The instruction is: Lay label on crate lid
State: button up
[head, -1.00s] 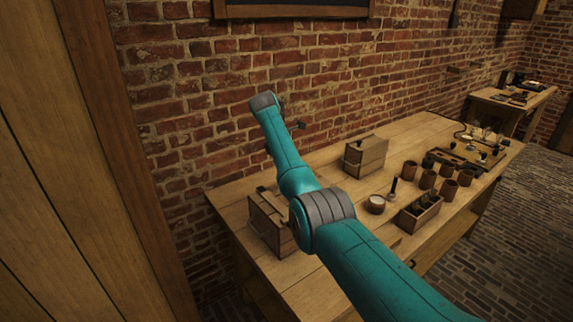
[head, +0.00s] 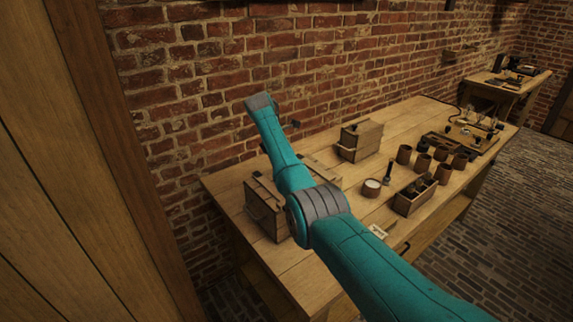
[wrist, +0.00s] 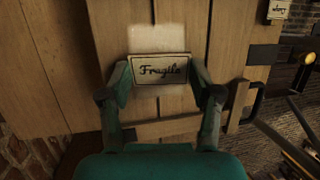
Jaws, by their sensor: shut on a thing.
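My gripper (wrist: 160,74) is shut on a small cream label (wrist: 160,69) with a dark border and the word "Fragile". The label sits between the two fingertips, above or against wooden planks (wrist: 108,35); I cannot tell whether it touches them. A wooden batten (wrist: 165,128) crosses the planks between the fingers. In the head view my gripper is hidden behind my teal arm. A wooden crate (head: 262,212) stands at the near left end of the workbench, partly hidden by my arm. I cannot make out its lid clearly.
A wooden box (head: 360,142) stands at the back of the bench (head: 222,184), by the brick wall. A round white-topped pot (head: 371,188), a tray of dark items (head: 413,199) and several brown jars (head: 440,172) are on the right. A pale card (head: 379,231) lies near the front edge.

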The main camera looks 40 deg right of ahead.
jog(key=o, duration=0.8)
jog(key=shift+c, duration=0.2)
jog(key=shift+r, duration=0.1)
jog(key=v, duration=1.1)
jog(key=shift+r, duration=0.4)
jog(key=shift+a, duration=0.1)
